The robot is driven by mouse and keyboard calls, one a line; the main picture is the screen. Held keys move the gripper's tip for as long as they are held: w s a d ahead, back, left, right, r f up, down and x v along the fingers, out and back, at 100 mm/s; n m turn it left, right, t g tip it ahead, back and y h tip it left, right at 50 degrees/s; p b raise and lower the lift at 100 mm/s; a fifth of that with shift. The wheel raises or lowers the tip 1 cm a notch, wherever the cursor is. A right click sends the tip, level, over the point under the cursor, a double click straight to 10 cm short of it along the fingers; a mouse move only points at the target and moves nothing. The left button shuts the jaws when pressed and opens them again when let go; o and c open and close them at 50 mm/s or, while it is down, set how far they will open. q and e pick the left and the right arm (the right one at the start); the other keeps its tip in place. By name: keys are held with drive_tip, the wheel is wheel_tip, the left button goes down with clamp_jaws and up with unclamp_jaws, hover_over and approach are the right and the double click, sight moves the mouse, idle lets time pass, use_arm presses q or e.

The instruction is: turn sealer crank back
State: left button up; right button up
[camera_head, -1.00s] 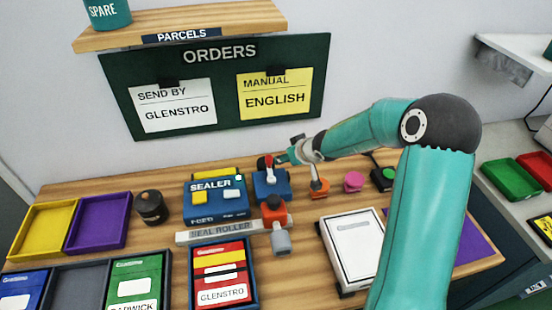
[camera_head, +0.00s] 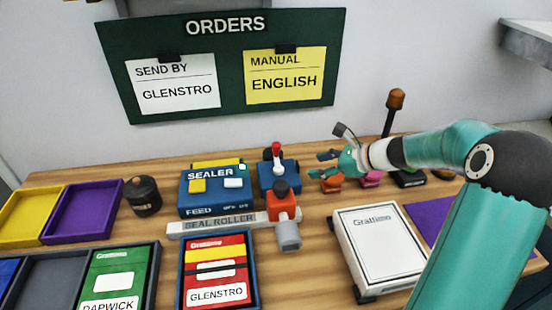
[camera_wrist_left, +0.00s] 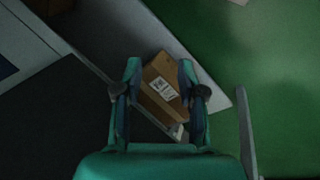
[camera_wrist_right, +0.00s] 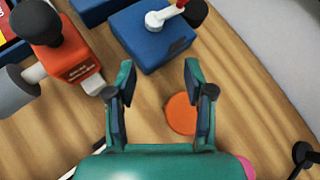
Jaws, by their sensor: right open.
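The blue sealer (camera_head: 213,190) stands on the wooden bench, with the grey seal roller bar (camera_head: 190,228) in front. To its right is a blue block (camera_head: 279,178) with a crank (camera_head: 276,150), which has a red part and a dark knob. In the right wrist view the crank (camera_wrist_right: 158,19) shows a white hub on the block, cut by the top edge. My right gripper (camera_head: 322,164) is open and empty, right of the block and apart from the crank. My left gripper (camera_wrist_left: 158,75) shows only in its wrist view, fingers apart, with a brown parcel (camera_wrist_left: 161,88) beyond them.
An orange-red unit (camera_head: 284,205) with a dark knob and grey cylinder stands in front of the block. An orange disc (camera_wrist_right: 181,114) lies below my right fingers. A white box (camera_head: 380,245), a dark pot (camera_head: 145,195) and coloured trays (camera_head: 82,212) occupy the bench.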

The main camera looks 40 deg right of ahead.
sight(276, 148)
drive_tip(key=w+f+m, duration=0.1)
drive_tip(key=w, duration=0.4)
drive_tip(key=w+a+f+m+t, duration=0.1)
drive_tip(key=w, duration=0.5)
drive_tip(key=w+a+f+m+t, duration=0.1)
drive_tip(key=w, duration=0.4)
drive_tip(key=shift+w+f, duration=0.1)
drive_tip(key=shift+w, duration=0.05)
use_arm(q)
drive_tip(key=shift+f, duration=0.45)
use_arm(e)
clamp_jaws()
use_arm(q)
drive_tip(key=shift+r, duration=0.15)
